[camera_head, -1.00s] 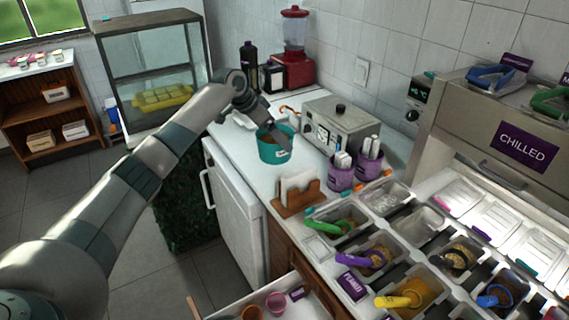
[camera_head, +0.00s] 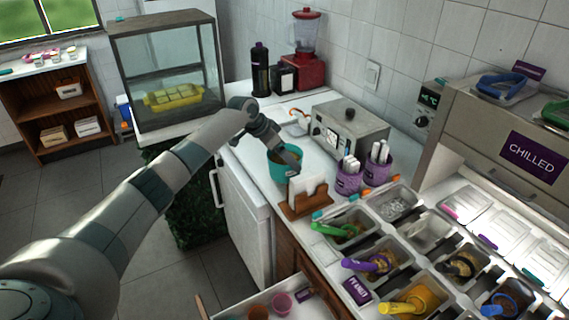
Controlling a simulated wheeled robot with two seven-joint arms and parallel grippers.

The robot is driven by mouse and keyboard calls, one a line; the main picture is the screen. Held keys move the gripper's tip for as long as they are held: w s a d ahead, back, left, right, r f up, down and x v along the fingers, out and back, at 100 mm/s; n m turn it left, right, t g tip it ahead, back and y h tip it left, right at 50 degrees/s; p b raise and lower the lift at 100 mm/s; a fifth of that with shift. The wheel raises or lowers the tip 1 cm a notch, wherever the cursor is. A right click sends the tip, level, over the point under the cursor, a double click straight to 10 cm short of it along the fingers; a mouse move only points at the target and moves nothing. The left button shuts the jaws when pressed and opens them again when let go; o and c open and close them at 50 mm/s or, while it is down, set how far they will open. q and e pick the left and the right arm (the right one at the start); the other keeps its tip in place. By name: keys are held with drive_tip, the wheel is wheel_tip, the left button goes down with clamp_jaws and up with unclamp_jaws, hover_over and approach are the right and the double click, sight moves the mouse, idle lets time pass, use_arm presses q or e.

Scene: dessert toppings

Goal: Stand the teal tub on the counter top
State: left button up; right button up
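The teal tub (camera_head: 281,171) is upright at the counter top (camera_head: 253,157), behind the napkin holder, with brownish contents showing inside. My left gripper (camera_head: 287,157) reaches over from the left and is shut on the tub's rim. Its fingertips are small and partly hidden by the tub. I cannot tell whether the tub's base touches the counter or hangs just above it. My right gripper is not in view.
The wooden napkin holder (camera_head: 306,204) stands just in front of the tub. A metal appliance (camera_head: 350,132) and purple cups (camera_head: 348,180) are to its right. A blender (camera_head: 306,50) and dark bottle (camera_head: 260,70) stand behind. Topping bins fill the right side.

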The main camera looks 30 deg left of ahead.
sight(285, 163)
use_arm(q)
wheel_tip(285, 163, down, 3)
drive_tip(key=shift+r+p, duration=0.15)
drive_tip(key=shift+p, duration=0.35)
drive_tip(key=shift+f, duration=0.45)
drive_tip(key=shift+f, duration=0.15)
drive_tip(key=o, duration=1.4)
